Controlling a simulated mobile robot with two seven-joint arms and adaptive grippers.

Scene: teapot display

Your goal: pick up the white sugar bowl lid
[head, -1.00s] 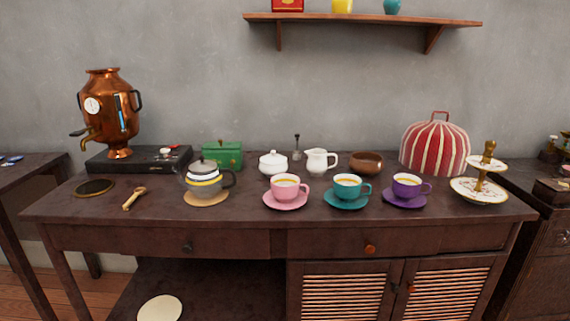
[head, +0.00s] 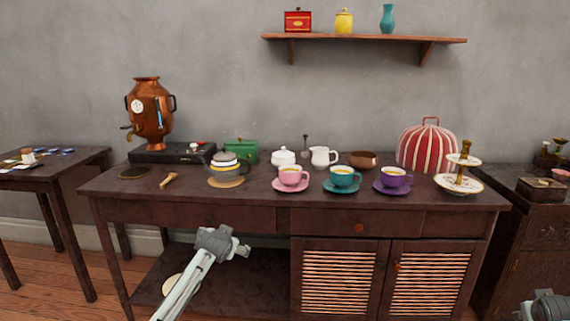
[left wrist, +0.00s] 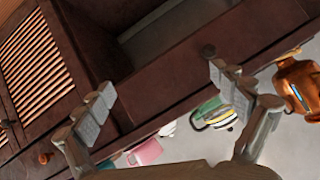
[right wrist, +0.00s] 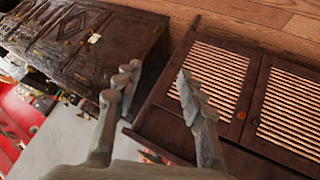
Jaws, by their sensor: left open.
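The white sugar bowl (head: 283,160) stands upright toward the back of the dark table (head: 130,188). Its domed white lid (head: 283,151), with a small knob, sits on it. The pink cup (head: 291,175) is in front and the white creamer (head: 322,156) is to its right. My left gripper (head: 243,249) is low in front of the table, below the tabletop and well away from the lid. Its fingers (left wrist: 162,82) are spread and empty. My right gripper (head: 545,305) is at the lower right corner, partly cut off. Its fingers (right wrist: 158,72) are apart with nothing between them.
A teapot (head: 227,164), green box (head: 240,151), teal cup (head: 343,178) and purple cup (head: 394,179) surround the bowl area. A copper samovar (head: 149,112) stands at the left. A tiered stand (head: 460,181) is at the right. A shelf (head: 365,37) hangs above.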

